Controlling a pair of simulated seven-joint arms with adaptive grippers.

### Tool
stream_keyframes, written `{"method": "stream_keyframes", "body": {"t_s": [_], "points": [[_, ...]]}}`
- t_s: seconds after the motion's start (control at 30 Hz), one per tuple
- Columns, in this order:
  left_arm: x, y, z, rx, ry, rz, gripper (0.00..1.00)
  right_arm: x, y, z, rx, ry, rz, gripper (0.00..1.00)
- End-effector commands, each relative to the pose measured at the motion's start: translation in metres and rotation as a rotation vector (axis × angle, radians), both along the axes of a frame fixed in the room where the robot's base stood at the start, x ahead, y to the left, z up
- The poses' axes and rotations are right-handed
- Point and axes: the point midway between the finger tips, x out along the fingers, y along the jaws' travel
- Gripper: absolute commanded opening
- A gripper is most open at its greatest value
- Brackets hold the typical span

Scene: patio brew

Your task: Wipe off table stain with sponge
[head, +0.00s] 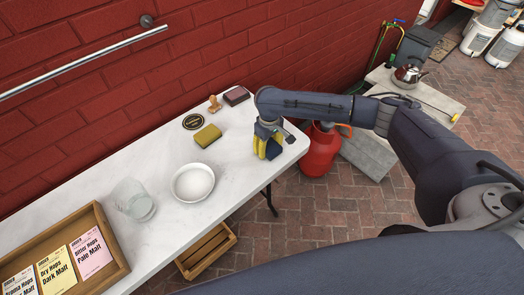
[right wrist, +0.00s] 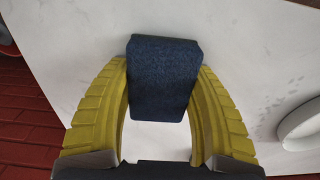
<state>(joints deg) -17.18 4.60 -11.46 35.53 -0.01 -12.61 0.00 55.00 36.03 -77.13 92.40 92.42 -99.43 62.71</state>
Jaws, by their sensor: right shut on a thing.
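My right gripper (head: 269,148) has yellow fingers and is at the right end of the white table. It is shut on a dark blue, rough-textured block (right wrist: 163,80), with one finger on each side. I cannot tell for sure what this block is, or whether it touches the table. A yellow-green sponge (head: 208,136) lies on the table, left of the gripper and apart from it. Faint grey spots (right wrist: 285,97) that look like the stain mark the tabletop beside the bowl in the right wrist view. My left gripper is not in view.
On the white table (head: 160,165) are a white bowl (head: 193,182), a glass jar (head: 133,199), a round dark coaster (head: 193,121), a stamp (head: 214,104), an ink pad (head: 237,95) and a wooden box of malt packets (head: 95,222). A red gas cylinder (head: 320,150) stands beyond the right end.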

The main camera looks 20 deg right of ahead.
Motion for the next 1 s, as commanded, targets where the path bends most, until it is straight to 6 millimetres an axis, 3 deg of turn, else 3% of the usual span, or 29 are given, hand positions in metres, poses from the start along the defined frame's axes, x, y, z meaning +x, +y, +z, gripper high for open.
{"method": "stream_keyframes", "body": {"t_s": [0.57, 0.73, 1.0], "points": [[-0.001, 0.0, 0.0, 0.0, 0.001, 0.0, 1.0, 0.02, -0.056, 0.001, -0.004, -0.002, -0.009, 0.33], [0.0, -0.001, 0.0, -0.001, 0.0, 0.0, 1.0, 0.021, -0.053, 0.04, -0.004, -0.007, -0.001, 0.33], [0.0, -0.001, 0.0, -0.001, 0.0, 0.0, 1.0, 0.022, -0.05, 0.067, -0.004, -0.004, 0.001, 0.33]]}}
